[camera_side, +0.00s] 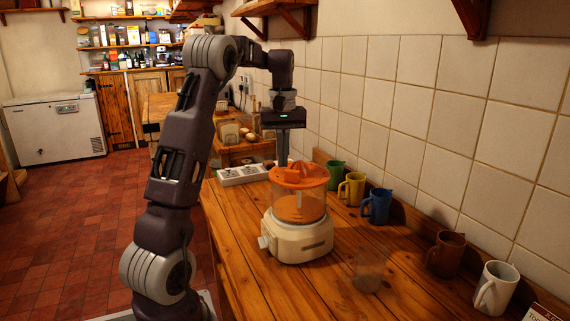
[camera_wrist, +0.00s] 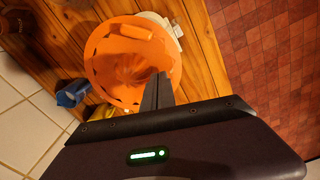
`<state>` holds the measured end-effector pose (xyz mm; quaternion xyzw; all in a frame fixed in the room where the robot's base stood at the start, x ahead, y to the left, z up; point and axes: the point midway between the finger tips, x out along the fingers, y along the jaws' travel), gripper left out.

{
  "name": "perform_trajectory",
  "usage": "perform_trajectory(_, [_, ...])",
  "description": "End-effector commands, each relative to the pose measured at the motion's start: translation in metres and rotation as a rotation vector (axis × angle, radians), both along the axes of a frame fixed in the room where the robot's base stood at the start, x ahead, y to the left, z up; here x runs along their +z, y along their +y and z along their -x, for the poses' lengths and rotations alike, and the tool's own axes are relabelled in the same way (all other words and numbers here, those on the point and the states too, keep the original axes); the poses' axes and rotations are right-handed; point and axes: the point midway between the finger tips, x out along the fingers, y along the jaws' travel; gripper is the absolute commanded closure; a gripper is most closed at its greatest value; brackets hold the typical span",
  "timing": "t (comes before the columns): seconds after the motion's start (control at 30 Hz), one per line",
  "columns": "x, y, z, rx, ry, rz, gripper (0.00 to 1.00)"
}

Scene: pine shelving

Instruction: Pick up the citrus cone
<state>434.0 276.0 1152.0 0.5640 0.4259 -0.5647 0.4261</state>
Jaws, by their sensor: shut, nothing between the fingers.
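The orange citrus cone (camera_side: 300,172) sits on top of a juicer with a clear bowl and a cream base (camera_side: 297,240). In the wrist view the ribbed cone (camera_wrist: 128,68) lies inside a wide orange rim. My gripper (camera_side: 283,162) points straight down, its fingers shut and empty. In the side view the fingertips are near the far left edge of the orange top. In the wrist view the shut fingers (camera_wrist: 160,78) overlap the rim's right side. I cannot tell whether they touch it.
Green (camera_side: 336,173), yellow (camera_side: 352,189) and blue (camera_side: 377,207) mugs stand along the tiled wall behind the juicer. Brown (camera_side: 446,254) and white (camera_side: 497,288) mugs stand farther right. A clear glass (camera_side: 369,270) is in front. A white tray (camera_side: 242,175) lies behind left.

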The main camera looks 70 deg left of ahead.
Motion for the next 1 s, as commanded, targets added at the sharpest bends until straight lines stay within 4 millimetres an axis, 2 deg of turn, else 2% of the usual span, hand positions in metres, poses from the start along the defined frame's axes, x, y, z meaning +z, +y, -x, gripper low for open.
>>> perform_trajectory(0.03, [-0.007,-0.003,0.001,-0.001,0.002,0.003,1.00])
perform_trajectory(0.13, [-0.004,-0.021,0.006,-0.003,-0.001,-0.001,1.00])
perform_trajectory(0.3, [-0.004,-0.036,0.010,-0.002,-0.001,-0.001,1.00])
perform_trajectory(0.7, [-0.004,-0.041,0.011,-0.003,-0.001,-0.001,1.00])
perform_trajectory(1.0, [-0.004,-0.087,0.024,-0.005,-0.001,0.000,1.00])
